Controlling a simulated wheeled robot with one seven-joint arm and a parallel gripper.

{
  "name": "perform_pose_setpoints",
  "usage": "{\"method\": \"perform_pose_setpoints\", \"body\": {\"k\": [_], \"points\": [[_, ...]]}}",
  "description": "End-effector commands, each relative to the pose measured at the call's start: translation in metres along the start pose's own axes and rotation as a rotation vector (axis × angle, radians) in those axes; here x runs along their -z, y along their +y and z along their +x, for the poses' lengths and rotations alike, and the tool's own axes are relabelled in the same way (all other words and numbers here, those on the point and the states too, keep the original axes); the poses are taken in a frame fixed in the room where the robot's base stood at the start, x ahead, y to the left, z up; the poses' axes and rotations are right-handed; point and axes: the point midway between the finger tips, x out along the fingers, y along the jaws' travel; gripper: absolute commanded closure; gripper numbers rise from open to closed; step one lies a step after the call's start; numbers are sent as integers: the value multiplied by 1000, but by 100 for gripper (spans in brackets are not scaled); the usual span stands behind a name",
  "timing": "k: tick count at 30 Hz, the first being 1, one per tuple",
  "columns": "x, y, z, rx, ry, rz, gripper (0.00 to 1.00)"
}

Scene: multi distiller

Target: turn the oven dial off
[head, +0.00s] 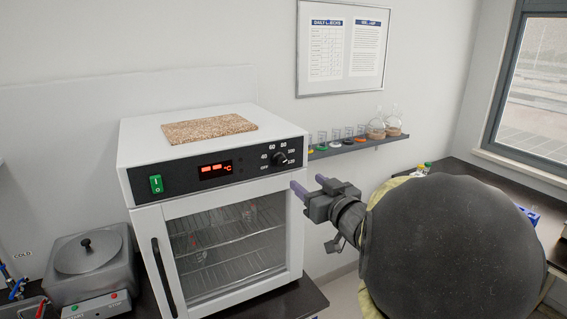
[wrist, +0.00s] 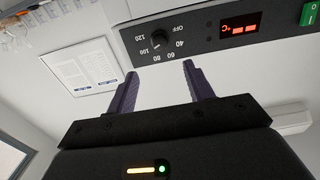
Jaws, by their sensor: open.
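The oven (head: 160,137) is a white box with a glass door and a black control panel. Its round black dial (head: 279,158) is at the panel's right end, ringed by white numbers. The dial also shows in the wrist view (wrist: 160,40), upside down, with OFF and numbers around it. Its pointer seems to be near 100, but it is too small to be sure. My gripper (head: 309,184) is open and empty, just right of and below the dial in the head view. In the wrist view its fingertips (wrist: 160,69) stand apart, spaced either side of the dial and not visibly touching it.
A red display (head: 215,170) is lit and a green switch (head: 156,184) is at the panel's left. A cork-like board (head: 209,129) lies on the oven top. A shelf (head: 358,144) with glassware is on the wall to the right. A grey bath (head: 88,265) stands left.

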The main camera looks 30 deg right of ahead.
Motion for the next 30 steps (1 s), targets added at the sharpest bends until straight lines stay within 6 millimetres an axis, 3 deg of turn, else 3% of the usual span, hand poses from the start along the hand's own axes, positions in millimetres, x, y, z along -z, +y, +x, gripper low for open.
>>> {"method": "perform_pose_setpoints", "body": {"k": [18, 24, 30], "points": [[2, -1, 108, 2, 0, 3, 48], [1, -1, 127, 1, 0, 2, 48], [0, 0, 129, 0, 0, 1, 48]]}}
